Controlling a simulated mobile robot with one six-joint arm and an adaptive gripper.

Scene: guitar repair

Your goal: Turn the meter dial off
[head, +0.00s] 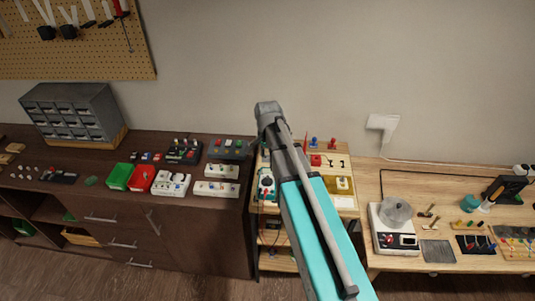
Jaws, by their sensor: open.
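A small meter (266,186) with a dark round dial stands at the left end of a light wooden bench (347,201), just left of my arm. It is small in the head view, and I cannot tell the dial's setting. My teal and grey arm reaches up from the bottom over this bench, with a grey joint at its top. My gripper does not show; the arm may be hiding it. The arm also covers part of the bench to the right of the meter.
A dark cabinet (190,230) on the left carries a grey drawer unit (72,113), a green box (120,177), a red box (140,179) and switch panels. Yellow and red parts sit right of my arm. A light table (455,186) on the right holds a scale (393,240).

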